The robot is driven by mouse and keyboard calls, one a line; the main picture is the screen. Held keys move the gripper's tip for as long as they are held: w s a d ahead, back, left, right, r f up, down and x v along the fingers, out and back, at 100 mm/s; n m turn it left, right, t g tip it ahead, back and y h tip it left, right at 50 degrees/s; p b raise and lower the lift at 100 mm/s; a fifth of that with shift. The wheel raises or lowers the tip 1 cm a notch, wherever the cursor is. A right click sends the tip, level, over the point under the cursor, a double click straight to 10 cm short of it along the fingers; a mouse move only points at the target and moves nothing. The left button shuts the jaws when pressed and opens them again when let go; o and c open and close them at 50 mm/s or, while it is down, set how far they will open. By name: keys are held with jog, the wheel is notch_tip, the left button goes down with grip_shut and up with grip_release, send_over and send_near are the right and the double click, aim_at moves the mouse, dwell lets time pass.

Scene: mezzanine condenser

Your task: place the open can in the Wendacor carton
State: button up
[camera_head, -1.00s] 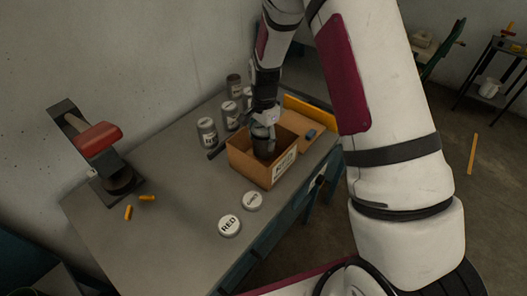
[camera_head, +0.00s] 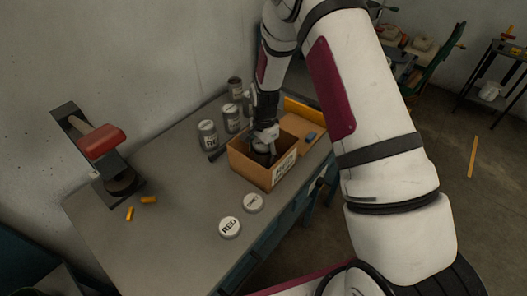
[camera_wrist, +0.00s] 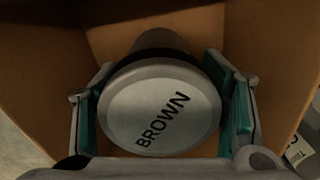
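My gripper (camera_head: 266,134) reaches down into the open cardboard carton (camera_head: 248,171), which has a white label on its front; the carton's brand is too small to read. A dark grey can (camera_head: 261,149) is inside the carton walls between my fingers. In the wrist view this can (camera_wrist: 160,110) has a flat pale top reading BROWN, so it looks lidded. The teal finger pads lie against both its sides. Whether its base touches the carton floor is hidden. Other grey cans (camera_head: 208,134) stand behind the carton, to its left; I cannot tell whether any is open.
Two loose white lids, one marked RED (camera_head: 230,227) and a smaller-looking one (camera_head: 253,203), lie in front of the carton. Yellow plugs (camera_head: 130,213) and a red-handled device (camera_head: 101,142) are at the left. The table's left middle is clear.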

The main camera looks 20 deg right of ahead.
jog(key=shift+r, duration=0.1)
notch_tip(320, 180, up, 12)
jog(key=shift+s+f+b, duration=0.1)
jog(key=shift+b, duration=0.65)
jog(key=s+r+n+t, duration=0.1)
jog(key=s+r+n, duration=0.2)
jog(key=s+r, duration=0.5)
jog(key=s+r+n+t, duration=0.2)
jog(key=s+r+n, duration=0.15)
jog(key=r, duration=0.75)
jog(key=s+r+n+t, duration=0.1)
jog(key=s+r+n, duration=0.1)
jog(key=s, duration=0.6)
jog(key=s+r+n+t, duration=0.1)
jog(key=s+r+n, duration=0.2)
jog(key=s, duration=0.6)
jog(key=shift+d+r+n, duration=0.35)
jog(key=shift+d+n, duration=0.05)
jog(key=shift+n, duration=0.55)
